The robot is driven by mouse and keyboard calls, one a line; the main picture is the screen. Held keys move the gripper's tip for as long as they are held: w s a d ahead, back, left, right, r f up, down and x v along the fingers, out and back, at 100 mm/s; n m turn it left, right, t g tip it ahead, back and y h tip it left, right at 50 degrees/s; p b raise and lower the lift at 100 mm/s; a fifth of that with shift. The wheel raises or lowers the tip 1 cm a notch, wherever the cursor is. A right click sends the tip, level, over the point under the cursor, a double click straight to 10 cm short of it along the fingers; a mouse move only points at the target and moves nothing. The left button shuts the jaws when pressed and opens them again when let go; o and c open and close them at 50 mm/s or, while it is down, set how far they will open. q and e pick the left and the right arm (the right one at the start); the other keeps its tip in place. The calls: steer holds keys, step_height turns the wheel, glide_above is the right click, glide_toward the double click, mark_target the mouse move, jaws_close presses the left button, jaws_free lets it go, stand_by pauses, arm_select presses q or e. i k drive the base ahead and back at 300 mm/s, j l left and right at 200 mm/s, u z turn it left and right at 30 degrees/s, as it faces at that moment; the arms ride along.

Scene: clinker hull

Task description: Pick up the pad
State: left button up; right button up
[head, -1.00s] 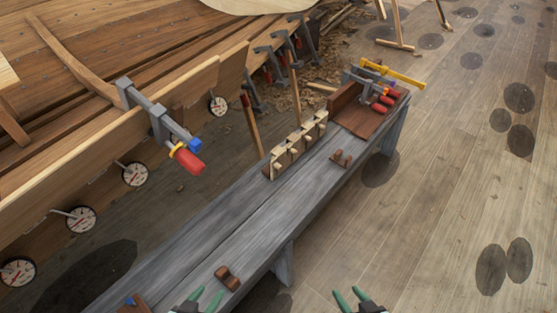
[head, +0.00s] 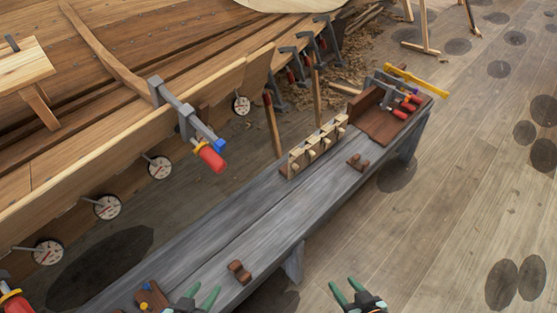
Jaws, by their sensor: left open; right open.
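Two small dark brown wooden pieces that could be the pad lie on the grey bench. The nearer notched piece (head: 239,271) is near the front edge, and the farther piece (head: 357,162) is near the middle of the bench's far half. I cannot tell which of them is the pad. My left gripper (head: 205,294) is open and empty, just left of and below the nearer piece in the picture, apart from it. My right gripper (head: 344,291) is open and empty, over the floor to the right of the bench.
The grey bench (head: 215,240) runs diagonally. It bears a rack of pale pegs (head: 318,146), a brown tray (head: 381,129) with red-handled clamps, and a brown block (head: 152,296) with coloured knobs. The hull (head: 120,130), with a red-handled clamp (head: 208,155), stands left. Floor lies open at right.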

mark_target(297, 162)
steer(key=i+l+u, duration=0.1)
steer(key=l+u, duration=0.3)
steer(key=i+l+u, duration=0.1)
steer(key=l+u, duration=0.15)
steer(key=u, duration=0.2)
steer(key=l+u, duration=0.3)
steer(key=l, duration=0.6)
steer(key=l+u, duration=0.15)
steer(key=l, duration=0.8)
steer(key=i+l, duration=0.1)
steer(key=l, duration=0.85)
steer(key=i+l, duration=0.3)
